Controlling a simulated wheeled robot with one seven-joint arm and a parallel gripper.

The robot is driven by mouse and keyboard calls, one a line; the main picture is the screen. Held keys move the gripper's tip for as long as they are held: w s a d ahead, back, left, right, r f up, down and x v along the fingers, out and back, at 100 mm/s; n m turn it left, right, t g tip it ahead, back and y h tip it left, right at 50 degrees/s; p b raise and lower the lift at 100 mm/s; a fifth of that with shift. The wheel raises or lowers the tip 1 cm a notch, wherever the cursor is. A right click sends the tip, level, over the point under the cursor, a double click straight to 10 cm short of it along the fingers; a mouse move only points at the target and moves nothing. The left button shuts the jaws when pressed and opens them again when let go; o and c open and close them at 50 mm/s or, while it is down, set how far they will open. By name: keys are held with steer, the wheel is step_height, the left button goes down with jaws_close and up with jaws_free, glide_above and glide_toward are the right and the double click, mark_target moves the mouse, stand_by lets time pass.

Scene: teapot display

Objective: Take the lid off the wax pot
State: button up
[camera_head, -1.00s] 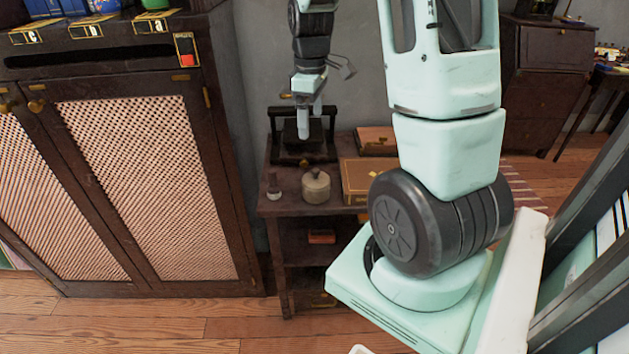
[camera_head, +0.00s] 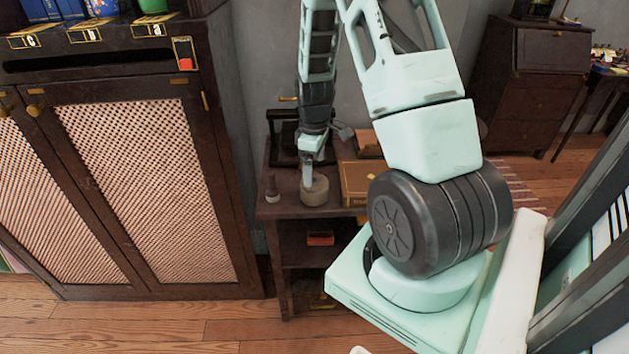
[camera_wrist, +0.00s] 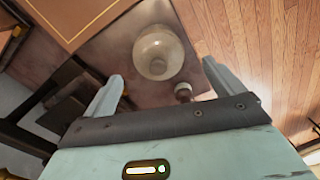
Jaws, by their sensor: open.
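The wax pot (camera_head: 315,193) is a small round beige pot on the small dark wooden table (camera_head: 285,208). My gripper (camera_head: 307,180) points down at the pot's top and partly hides it in the head view. In the wrist view the pot (camera_wrist: 176,43) is seen from above, with its pale round lid (camera_wrist: 150,45) on it and a small knob in the middle. My gripper's two fingers (camera_wrist: 162,72) are apart, one toward each side of the pot, with nothing between them gripped. Whether a finger touches the lid cannot be told.
A small dark stamp-like object (camera_head: 271,189) stands just left of the pot and shows near the right finger in the wrist view (camera_wrist: 183,92). A tan box (camera_head: 357,182) lies to the right. A dark press-like device (camera_head: 284,140) stands behind.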

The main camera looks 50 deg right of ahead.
mark_target(314, 173)
steer(key=shift+d+f, duration=0.1)
steer(key=shift+f, duration=1.7)
steer(key=c, duration=1)
steer(key=shift+c, duration=0.2)
